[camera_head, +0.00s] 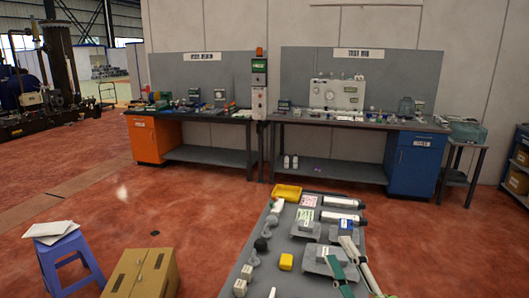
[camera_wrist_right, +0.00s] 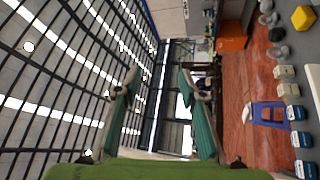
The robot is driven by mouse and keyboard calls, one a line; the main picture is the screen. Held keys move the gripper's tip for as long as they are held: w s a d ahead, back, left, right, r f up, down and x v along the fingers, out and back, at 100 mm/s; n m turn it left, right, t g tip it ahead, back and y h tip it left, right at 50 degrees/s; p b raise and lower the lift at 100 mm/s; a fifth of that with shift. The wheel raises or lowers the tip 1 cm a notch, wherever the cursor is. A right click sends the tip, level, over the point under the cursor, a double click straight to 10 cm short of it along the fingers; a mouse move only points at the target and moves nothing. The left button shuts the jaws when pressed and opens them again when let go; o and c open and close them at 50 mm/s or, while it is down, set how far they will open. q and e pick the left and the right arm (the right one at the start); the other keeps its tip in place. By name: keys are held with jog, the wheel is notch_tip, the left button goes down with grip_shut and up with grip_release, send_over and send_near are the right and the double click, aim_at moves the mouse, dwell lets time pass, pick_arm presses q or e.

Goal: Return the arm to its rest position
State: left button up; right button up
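My right gripper (camera_head: 338,250) is at the lower right of the head view, over the near grey table (camera_head: 271,283). Its two green-padded fingers are spread. In the right wrist view, the fingers of the right gripper (camera_wrist_right: 160,75) stand well apart with nothing between them. Beyond them are the roof beams and the hall, and that view is turned sideways. My left gripper is in neither view.
The table holds a yellow tray (camera_head: 287,192), white cylinders (camera_head: 341,202), a yellow block (camera_head: 286,262) and several small parts. A blue stool (camera_head: 75,250) and cardboard box (camera_head: 140,273) stand left. Red floor (camera_head: 180,205) is open before the back workbenches (camera_head: 210,117).

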jog(key=s+d+f+m+g+h, duration=0.2)
jog(key=d+f+m+g+h, duration=0.1)
jog(key=d+f+m+h, duration=0.45)
jog(key=s+f+m+g, duration=0.2)
jog(key=s+f+g, duration=0.1)
jog(key=f, duration=0.3)
jog(key=s+f+m+g, duration=0.3)
jog(key=s+f, duration=0.3)
jog(key=s+f+m+g, duration=0.2)
jog(key=s+f, duration=0.2)
jog(key=f, duration=0.2)
jog(key=shift+s+f+g+y, duration=0.2)
jog(key=shift+g+y, duration=0.05)
jog(key=shift+g, duration=0.15)
jog(key=s+a+f+m+g+y, duration=0.25)
jog(key=s+f+g, duration=0.25)
jog(key=s, duration=0.8)
notch_tip(320, 180, down, 27)
jog(key=g+h+b, duration=0.1)
jog(key=b, duration=0.1)
jog(key=s+d+f+g+b, duration=0.1)
jog(key=s+d+f, duration=0.1)
jog(key=s+f, duration=1.6)
jog(key=shift+d+f+n+g, duration=0.3)
jog(key=shift+f+n, duration=0.1)
jog(key=shift+f, duration=0.15)
